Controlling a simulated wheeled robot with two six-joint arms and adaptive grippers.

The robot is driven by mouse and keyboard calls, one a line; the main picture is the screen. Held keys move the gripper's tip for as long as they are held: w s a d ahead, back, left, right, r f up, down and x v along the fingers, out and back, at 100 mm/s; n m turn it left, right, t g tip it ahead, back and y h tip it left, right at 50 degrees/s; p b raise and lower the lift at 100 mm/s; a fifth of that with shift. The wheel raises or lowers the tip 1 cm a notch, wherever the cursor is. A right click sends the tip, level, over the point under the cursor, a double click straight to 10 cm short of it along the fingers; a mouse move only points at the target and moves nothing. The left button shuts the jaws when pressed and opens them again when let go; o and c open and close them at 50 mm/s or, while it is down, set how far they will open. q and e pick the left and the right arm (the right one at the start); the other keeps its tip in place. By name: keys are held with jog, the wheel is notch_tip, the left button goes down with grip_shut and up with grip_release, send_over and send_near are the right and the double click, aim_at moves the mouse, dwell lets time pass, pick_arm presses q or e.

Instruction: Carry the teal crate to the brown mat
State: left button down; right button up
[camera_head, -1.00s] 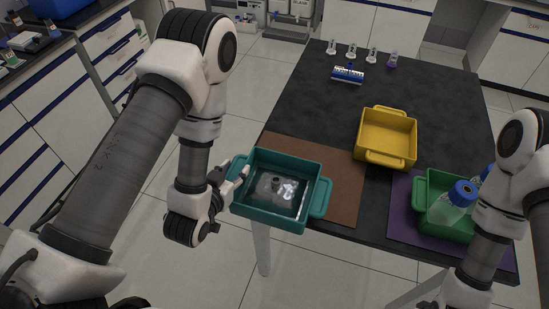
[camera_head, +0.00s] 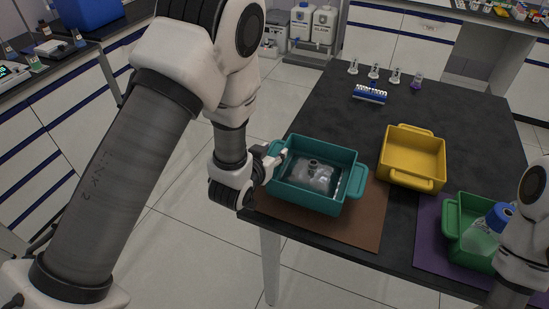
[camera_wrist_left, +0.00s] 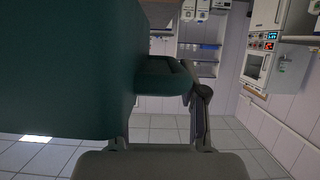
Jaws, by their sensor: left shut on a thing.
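The teal crate (camera_head: 318,198) has a clear, shiny item with a dark cap (camera_head: 313,172) inside. In the head view it overlaps the left and back part of the brown mat (camera_head: 355,228). I cannot tell whether it touches the mat or hangs just above it. My left gripper (camera_head: 275,162) is shut on the handle at the crate's left end. The left wrist view shows the teal handle (camera_wrist_left: 165,78) between the fingers and the crate wall (camera_wrist_left: 65,70) filling the left side. My right arm shows at the right edge; its gripper is out of view.
A yellow crate (camera_head: 412,150) stands right of the teal one. A green crate (camera_head: 470,251) with a blue-capped bottle (camera_head: 485,237) sits on a purple mat (camera_head: 434,250). A blue rack (camera_head: 370,94) and several small vials are at the back. The dark table (camera_head: 330,110) is clear between.

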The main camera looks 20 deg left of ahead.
pick_arm(q)
jog(key=shift+w+d, duration=0.1)
jog(key=shift+w, duration=0.55)
notch_tip(320, 180, down, 3)
jog(key=shift+f+p, duration=0.1)
jog(key=shift+p, duration=0.4)
jog(key=shift+f, duration=0.2)
jog(key=shift+s, duration=0.1)
jog(key=c, duration=0.6)
grip_release()
jog(key=shift+c, duration=0.2)
